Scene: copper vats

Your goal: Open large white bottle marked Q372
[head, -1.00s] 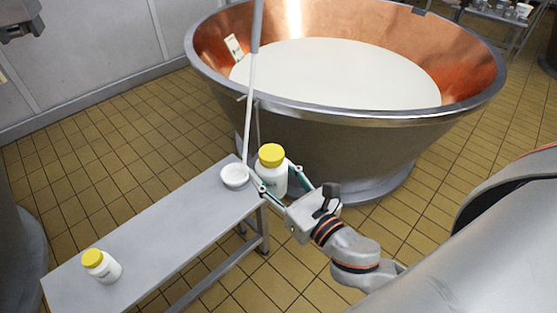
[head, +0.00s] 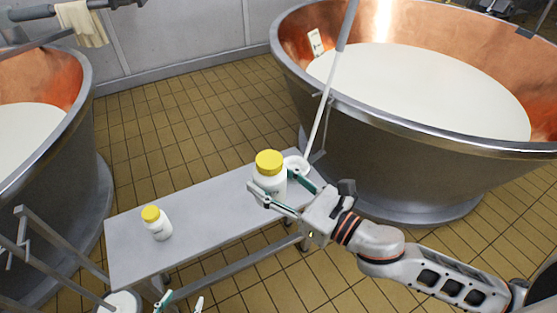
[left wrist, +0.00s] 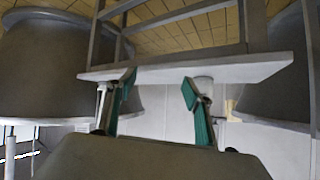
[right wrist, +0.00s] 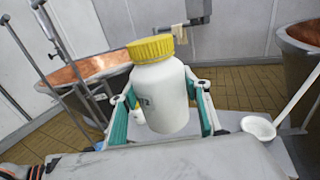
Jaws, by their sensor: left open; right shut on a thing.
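A large white bottle (head: 270,184) with a ribbed yellow cap (head: 269,161) is held upright at the right part of the bench in the head view. In the right wrist view the bottle (right wrist: 165,100) stands between the green-padded fingers of my right gripper (right wrist: 165,117), which is shut on its body. Its cap (right wrist: 150,48) is on; its marking is too small to read. I cannot tell whether its base touches the bench. My left gripper (head: 181,301) is open at the bottom edge of the head view, apart from the bottle; its fingers also show in the left wrist view (left wrist: 158,90).
A smaller white bottle with a yellow cap (head: 158,228) stands on the grey bench (head: 205,212). Copper vats stand at right (head: 400,135) and left (head: 62,165). The bench middle is clear.

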